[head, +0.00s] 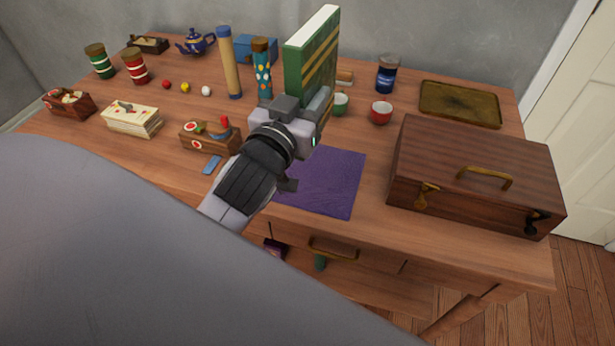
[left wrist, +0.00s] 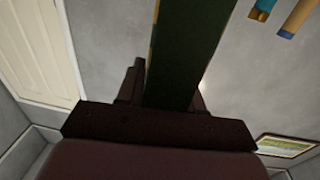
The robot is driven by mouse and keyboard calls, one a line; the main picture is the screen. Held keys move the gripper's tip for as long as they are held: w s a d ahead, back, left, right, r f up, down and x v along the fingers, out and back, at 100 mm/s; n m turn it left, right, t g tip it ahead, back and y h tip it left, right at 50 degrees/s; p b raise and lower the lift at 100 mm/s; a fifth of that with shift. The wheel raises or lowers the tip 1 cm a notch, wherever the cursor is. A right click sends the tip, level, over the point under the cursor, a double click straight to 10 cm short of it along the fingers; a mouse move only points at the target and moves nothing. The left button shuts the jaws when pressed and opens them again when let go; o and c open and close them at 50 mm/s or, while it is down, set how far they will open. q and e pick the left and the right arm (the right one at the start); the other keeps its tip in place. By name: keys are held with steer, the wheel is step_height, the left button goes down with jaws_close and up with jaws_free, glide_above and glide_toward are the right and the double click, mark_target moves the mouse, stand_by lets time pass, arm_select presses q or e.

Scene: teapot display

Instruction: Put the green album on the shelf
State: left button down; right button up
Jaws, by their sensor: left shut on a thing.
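The green album (head: 311,58), with yellow stripes and pale page edges, stands upright in my left gripper (head: 318,108), above the table. The gripper is shut on its lower part. In the left wrist view the album (left wrist: 190,50) runs up as a dark green slab from between the fingers of the gripper (left wrist: 165,95). The shelf cannot be told for certain; an open space under the tabletop (head: 350,285) shows below the table's front edge, partly hidden by my body. My right gripper is in neither view.
A purple cloth (head: 330,182) lies below the gripper. A wooden case (head: 475,175) stands at the right, with a tray (head: 460,104) behind it. Cups, including a red one (head: 381,112), a blue jar (head: 387,75) and tall tubes (head: 230,65) stand near the album.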

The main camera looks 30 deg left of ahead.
arm_select(q)
step_height(320, 180, up, 5)
steer(key=w+a+n+y+b, duration=0.1)
steer(key=w+a+b, duration=0.1)
steer(key=a+b, duration=0.1)
step_height(320, 180, down, 19)
steer(key=b, duration=0.6)
steer(key=shift+b, duration=0.35)
steer(key=shift+s+f, duration=0.1)
steer(key=shift+f, duration=0.1)
steer(key=c, duration=1)
jaws_free()
steer(key=shift+f, duration=0.15)
steer(key=shift+o, duration=1.4)
